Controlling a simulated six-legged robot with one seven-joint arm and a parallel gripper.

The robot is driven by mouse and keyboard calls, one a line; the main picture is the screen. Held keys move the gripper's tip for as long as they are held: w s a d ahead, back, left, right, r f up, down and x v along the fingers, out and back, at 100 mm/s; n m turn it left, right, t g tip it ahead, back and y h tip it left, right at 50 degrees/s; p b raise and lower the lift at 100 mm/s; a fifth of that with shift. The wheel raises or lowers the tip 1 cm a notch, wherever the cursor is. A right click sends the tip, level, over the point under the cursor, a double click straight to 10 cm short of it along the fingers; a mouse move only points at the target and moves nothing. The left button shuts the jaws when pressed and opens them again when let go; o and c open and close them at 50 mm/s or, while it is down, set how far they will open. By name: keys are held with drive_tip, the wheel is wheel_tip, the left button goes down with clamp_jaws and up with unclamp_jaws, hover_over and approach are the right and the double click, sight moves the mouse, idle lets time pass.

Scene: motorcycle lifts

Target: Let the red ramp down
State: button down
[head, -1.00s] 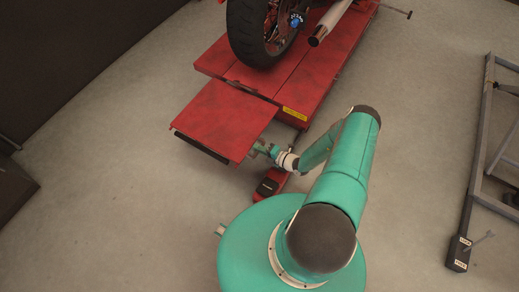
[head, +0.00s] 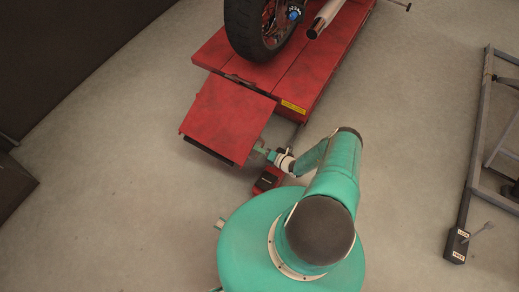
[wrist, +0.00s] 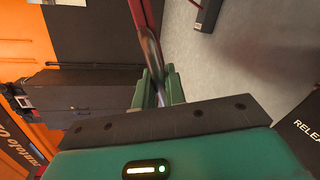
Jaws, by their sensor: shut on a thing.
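The red ramp (head: 230,116) hangs off the near end of the red motorcycle lift (head: 278,78) and slopes down toward its near edge, in the head view. That near edge appears above the floor; the exact gap is hard to judge. My gripper (head: 263,150) is at the ramp's right side, near its front corner. The fingertips are small and partly hidden in the head view.
A motorcycle wheel (head: 258,25) stands on the lift. A red foot-pedal box (head: 268,179) lies on the floor under my forearm. A grey metal frame (head: 473,150) is at the right. Floor left of the ramp is clear. The wrist view shows a dark cabinet (wrist: 85,100).

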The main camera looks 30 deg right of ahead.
drive_tip(key=shift+r, duration=0.1)
drive_tip(key=c, duration=1.5)
unclamp_jaws()
drive_tip(key=shift+c, duration=0.2)
drive_tip(key=v, duration=1.3)
drive_tip(key=shift+s+d, duration=0.25)
drive_tip(key=shift+s, duration=0.05)
